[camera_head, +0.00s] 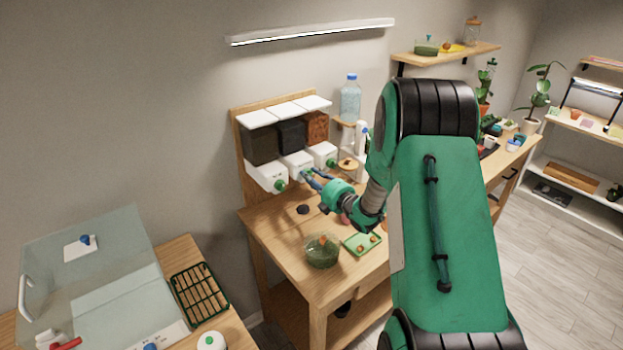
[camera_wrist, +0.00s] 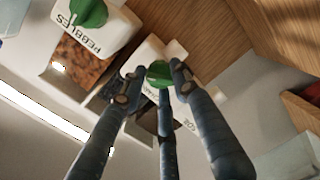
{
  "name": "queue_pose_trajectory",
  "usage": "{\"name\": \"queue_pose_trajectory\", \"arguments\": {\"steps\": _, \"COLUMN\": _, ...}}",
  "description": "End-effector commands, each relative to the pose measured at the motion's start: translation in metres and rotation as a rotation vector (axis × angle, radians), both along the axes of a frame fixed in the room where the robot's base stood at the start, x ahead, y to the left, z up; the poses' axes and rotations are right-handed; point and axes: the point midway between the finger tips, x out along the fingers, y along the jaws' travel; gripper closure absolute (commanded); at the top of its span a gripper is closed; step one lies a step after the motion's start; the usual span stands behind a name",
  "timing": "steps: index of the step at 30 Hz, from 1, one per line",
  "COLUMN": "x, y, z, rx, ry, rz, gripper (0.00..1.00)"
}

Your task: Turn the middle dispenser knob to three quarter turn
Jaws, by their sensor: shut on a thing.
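The middle dispenser (camera_head: 291,135) stands in a row of three, with a dark fill and a white front. Its green knob (camera_wrist: 158,72) is between the dark fingers of my gripper (camera_wrist: 155,78), which are shut on it. In the head view my gripper (camera_head: 308,174) reaches the middle white front from the right, and its fingers hide most of the knob. The knob's pointer and turn angle cannot be read. The left dispenser's green knob (camera_head: 280,186) and the right one's (camera_head: 330,163) are free. The right dispenser, marked PEBBLES (camera_wrist: 85,35), shows beside my fingers.
The wooden bench (camera_head: 270,235) below holds a green glass bowl (camera_head: 321,252), a green tray (camera_head: 362,243) with small round items, and a dark disc (camera_head: 303,209). A water bottle (camera_head: 350,98) stands right of the dispensers. A clear-lidded box (camera_head: 90,260) is at the left.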

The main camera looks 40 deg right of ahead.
Motion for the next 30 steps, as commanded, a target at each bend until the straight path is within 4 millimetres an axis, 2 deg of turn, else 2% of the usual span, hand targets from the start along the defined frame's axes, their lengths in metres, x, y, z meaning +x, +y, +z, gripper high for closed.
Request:
{"name": "queue_pose_trajectory", "arguments": {"steps": 1, "x": -0.0014, "y": 0.0055, "z": -0.0069, "rx": 0.048, "ry": 0.011, "rz": 0.008, "gripper": 0.96}}
{"name": "queue_pose_trajectory", "arguments": {"steps": 30, "x": -0.0008, "y": 0.0023, "z": -0.0013, "rx": 0.971, "ry": 0.01, "rz": 0.006, "gripper": 0.96}}
